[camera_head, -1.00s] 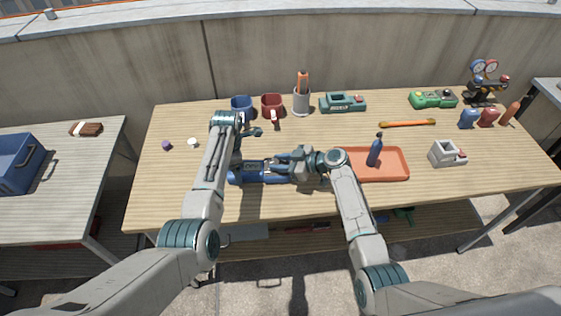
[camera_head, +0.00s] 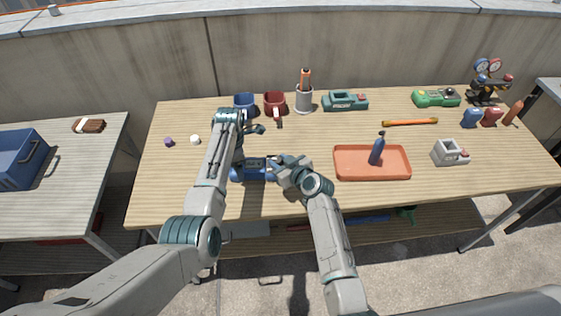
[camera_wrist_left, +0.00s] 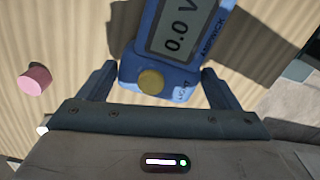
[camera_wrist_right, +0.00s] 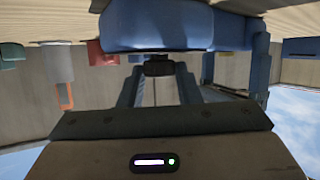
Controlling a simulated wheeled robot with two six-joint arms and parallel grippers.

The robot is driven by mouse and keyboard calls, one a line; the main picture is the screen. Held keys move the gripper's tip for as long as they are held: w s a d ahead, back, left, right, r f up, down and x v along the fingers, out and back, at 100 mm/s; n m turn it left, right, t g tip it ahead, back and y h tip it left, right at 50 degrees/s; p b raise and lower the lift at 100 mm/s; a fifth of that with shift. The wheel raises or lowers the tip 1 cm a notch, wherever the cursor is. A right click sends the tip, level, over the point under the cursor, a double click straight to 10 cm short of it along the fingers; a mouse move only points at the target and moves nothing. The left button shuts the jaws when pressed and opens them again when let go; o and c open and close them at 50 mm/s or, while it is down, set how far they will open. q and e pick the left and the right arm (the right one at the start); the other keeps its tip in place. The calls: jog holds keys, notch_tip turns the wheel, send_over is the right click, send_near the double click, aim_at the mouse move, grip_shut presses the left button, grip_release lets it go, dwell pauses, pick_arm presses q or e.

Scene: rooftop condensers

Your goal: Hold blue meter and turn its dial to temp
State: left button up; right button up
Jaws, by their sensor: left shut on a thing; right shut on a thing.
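The blue meter (camera_head: 248,175) is on or just above the middle of the bench, partly hidden by my grippers. In the left wrist view the meter (camera_wrist_left: 143,35) shows a "0.0 V" display and a round yellow part (camera_wrist_left: 150,81). My left gripper (camera_wrist_left: 158,75) is shut on the meter's body, a finger on each side. My right gripper (camera_wrist_right: 158,78) is at the meter's right side in the head view and shut on a small dark knob-like part (camera_wrist_right: 158,68) against the blue body. I cannot tell whether this part is the dial.
The bench's front left is clear.

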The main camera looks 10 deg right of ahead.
jog(key=shift+s+a+f, duration=0.1)
jog(key=shift+f, duration=0.05)
jog(key=o, duration=1)
jog(key=shift+c, duration=0.2)
jog(key=v, duration=1.2)
